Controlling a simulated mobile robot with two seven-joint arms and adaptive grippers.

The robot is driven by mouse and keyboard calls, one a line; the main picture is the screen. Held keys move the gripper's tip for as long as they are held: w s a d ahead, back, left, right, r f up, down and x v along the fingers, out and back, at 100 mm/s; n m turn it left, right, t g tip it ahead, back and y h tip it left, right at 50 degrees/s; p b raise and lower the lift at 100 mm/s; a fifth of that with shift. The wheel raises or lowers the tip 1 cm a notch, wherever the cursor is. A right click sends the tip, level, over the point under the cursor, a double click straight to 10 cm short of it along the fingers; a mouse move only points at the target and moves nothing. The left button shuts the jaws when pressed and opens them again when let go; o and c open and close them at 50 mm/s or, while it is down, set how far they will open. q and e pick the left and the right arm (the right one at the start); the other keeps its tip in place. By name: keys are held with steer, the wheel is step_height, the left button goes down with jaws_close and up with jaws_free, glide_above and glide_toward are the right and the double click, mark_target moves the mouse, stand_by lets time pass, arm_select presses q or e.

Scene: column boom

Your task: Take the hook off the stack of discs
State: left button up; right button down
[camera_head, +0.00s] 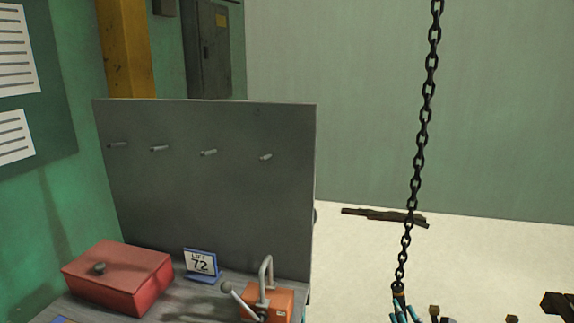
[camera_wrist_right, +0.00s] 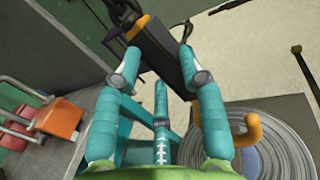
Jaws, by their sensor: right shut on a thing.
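My right gripper (camera_wrist_right: 158,60), with teal fingers, is shut on the dark block (camera_wrist_right: 165,45) of the hook. In the head view, the right fingertips (camera_head: 404,313) show at the bottom edge, just under the black chain (camera_head: 418,160). The stack is not visible there. My left gripper is not in view.
A grey panel with pegs (camera_head: 205,200) stands behind.

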steer(key=r+p, duration=0.1)
steer(key=s+r+p, duration=0.1)
steer(key=r, duration=0.1)
steer(key=a+r+p, duration=0.1)
steer(key=shift+s+r, duration=0.15)
steer(key=shift+r, duration=0.25)
steer(key=shift+f, duration=0.1)
steer(key=shift+a, duration=0.15)
steer(key=shift+a, duration=0.7)
steer(key=shift+f, duration=0.1)
